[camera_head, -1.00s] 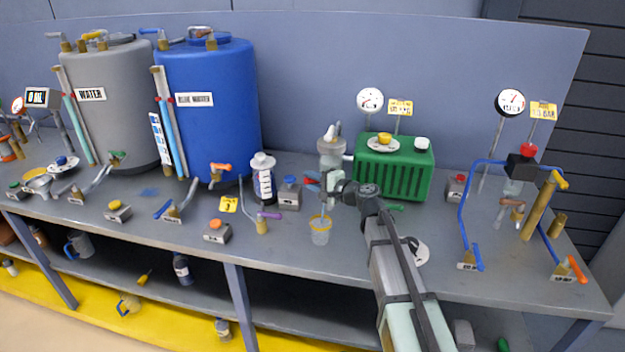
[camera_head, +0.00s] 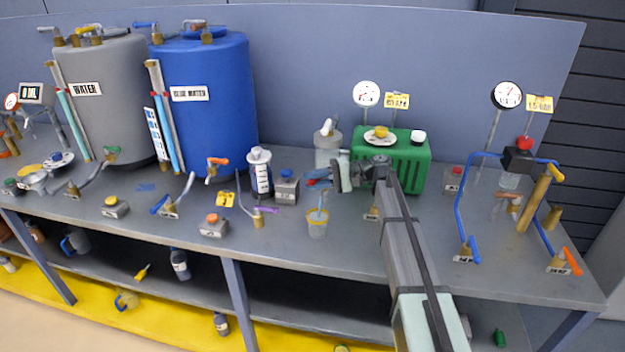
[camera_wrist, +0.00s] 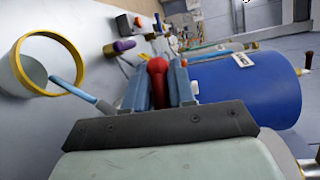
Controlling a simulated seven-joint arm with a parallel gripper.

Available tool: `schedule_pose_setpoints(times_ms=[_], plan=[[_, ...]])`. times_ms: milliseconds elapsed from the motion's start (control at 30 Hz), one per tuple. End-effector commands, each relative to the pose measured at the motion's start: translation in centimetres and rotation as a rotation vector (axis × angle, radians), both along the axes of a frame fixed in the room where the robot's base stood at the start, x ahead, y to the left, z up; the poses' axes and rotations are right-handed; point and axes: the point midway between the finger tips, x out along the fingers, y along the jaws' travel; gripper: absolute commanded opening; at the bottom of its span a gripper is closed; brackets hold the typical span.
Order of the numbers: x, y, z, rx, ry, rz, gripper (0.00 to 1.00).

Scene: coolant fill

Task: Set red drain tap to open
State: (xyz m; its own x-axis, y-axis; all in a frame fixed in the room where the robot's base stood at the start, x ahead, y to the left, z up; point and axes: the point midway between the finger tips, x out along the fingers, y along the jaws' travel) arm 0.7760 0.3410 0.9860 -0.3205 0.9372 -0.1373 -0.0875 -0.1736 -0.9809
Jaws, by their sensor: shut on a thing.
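The red drain tap handle (camera_wrist: 158,82) is upright between the two fingers of my gripper (camera_wrist: 160,78) in the wrist view, and the fingers are shut on it. In the head view my gripper (camera_head: 328,178) reaches in from the right, in front of the clear cylinder (camera_head: 327,150). A little red of the handle shows there, but the tap's body is mostly hidden by my gripper. A blue-grey spout (camera_wrist: 72,88) shows beside the fingers. A clear cup with a yellow rim (camera_head: 317,226) stands below the gripper; it also shows in the wrist view (camera_wrist: 22,72).
The green ribbed box (camera_head: 413,165) stands right behind my arm. A white-capped bottle (camera_head: 260,172) and grey button boxes (camera_head: 286,187) are close on the left. The blue tank (camera_head: 205,110) stands farther left. Blue piping (camera_head: 461,210) rises at the right.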

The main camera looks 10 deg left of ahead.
Motion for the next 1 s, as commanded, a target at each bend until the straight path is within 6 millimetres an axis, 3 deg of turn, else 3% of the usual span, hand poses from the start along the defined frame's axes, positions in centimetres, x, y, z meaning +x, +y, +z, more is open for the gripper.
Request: schedule_pose_setpoints(times_ms=[733, 767, 933, 1000], plan=[[-0.37, -0.24, -0.03, -0.001, 0.001, 0.089, 0.00], [-0.37, -0.24, -0.03, -0.001, 0.001, 0.089, 0.27], [-0.32, -0.26, -0.02, 0.000, 0.001, 0.087, 0.43], [-0.30, -0.27, -0.02, 0.000, 0.001, 0.086, 0.45]])
